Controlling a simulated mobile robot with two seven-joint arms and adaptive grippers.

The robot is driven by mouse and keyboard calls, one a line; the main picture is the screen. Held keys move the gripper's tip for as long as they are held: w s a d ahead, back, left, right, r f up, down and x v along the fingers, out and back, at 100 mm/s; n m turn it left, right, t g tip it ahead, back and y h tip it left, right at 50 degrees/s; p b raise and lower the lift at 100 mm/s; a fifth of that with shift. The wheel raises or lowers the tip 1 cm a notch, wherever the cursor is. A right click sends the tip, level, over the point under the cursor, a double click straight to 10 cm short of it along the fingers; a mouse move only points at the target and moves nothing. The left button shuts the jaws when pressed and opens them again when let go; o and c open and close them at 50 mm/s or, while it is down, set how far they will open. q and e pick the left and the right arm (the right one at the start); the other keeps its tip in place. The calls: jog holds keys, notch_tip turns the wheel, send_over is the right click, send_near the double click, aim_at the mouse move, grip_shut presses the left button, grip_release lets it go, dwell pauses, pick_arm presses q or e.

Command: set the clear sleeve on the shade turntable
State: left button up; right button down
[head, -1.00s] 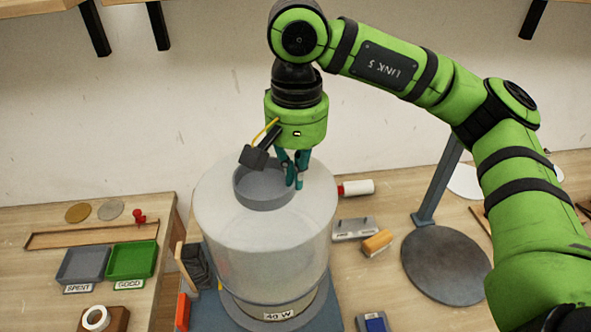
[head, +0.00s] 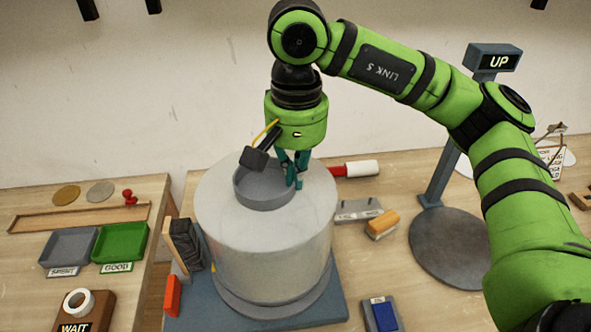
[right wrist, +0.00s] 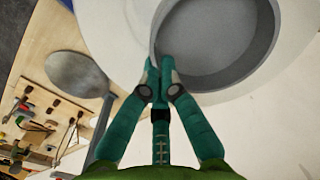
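The clear sleeve (head: 265,245) is a wide, cloudy whitish cylinder with a grey collar (head: 262,203) on top. It stands upright over the round grey turntable (head: 245,309) on a blue-grey base. Its lower edge is at the disc; I cannot tell whether it fully rests there. My right gripper (head: 295,183) points down at the right of the collar. The right wrist view shows its fingertips (right wrist: 160,66) close together on the collar wall (right wrist: 205,84). What is inside the sleeve is hidden. My left gripper is not in view.
Grey (head: 70,247) and green (head: 120,243) trays lie at left. Dark upright pieces (head: 184,243) stand close left of the sleeve. A red-and-white cylinder (head: 357,169), an orange-tan block (head: 382,222) and a stand with an UP sign (head: 494,62) are at right.

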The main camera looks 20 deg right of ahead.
jog(key=shift+f+b, duration=1.4)
jog(key=shift+f, duration=0.4)
jog(key=c, duration=1.4)
grip_release()
jog(key=shift+o, duration=0.2)
notch_tip(320, 180, up, 12)
